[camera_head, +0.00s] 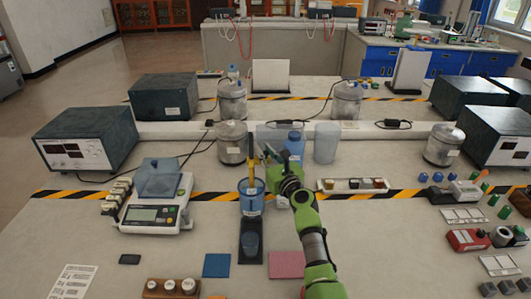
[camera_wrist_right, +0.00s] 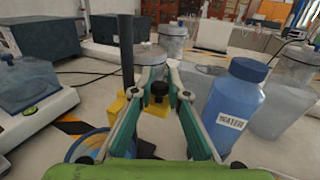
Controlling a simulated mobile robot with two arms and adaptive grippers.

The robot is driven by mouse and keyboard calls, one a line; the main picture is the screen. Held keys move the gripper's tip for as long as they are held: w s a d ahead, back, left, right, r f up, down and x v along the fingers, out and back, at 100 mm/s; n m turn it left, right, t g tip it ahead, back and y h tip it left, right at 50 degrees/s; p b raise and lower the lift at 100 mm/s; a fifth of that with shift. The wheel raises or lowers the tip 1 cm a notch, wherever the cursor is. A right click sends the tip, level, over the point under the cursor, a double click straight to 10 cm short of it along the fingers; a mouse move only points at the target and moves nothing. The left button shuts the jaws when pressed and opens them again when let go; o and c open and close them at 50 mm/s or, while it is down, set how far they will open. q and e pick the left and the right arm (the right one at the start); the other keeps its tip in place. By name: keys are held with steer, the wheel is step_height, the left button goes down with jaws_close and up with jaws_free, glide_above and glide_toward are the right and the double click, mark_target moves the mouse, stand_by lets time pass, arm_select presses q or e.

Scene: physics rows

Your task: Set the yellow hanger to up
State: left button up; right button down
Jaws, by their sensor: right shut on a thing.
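The yellow hanger (camera_head: 251,187) sits on a dark upright rod (camera_head: 251,154) above a blue-rimmed beaker (camera_head: 252,205). In the right wrist view the yellow hanger (camera_wrist_right: 117,107) shows beside and behind my fingers, next to the black rod (camera_wrist_right: 127,55). My right gripper (camera_head: 271,157) reaches in from the lower right at the hanger's height. In the right wrist view its green fingers (camera_wrist_right: 159,92) close on the hanger around a black knob. The fingers hide part of the hanger. My left gripper is in neither view.
A blue-capped water bottle (camera_wrist_right: 236,100) stands close right of my right gripper, with a clear container (camera_head: 326,143) beyond it. A balance (camera_head: 157,200) stands to the left.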

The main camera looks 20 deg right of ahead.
step_height(320, 180, up, 7)
steer(key=p, duration=0.5)
steer(key=shift+r+p, duration=0.2)
steer(key=shift+p, duration=0.15)
steer(key=shift+w+d, duration=0.1)
steer(key=c, duration=2.3)
jaws_free()
steer(key=shift+f, duration=0.1)
steer(key=shift+f, duration=0.1)
steer(key=shift+f, duration=0.1)
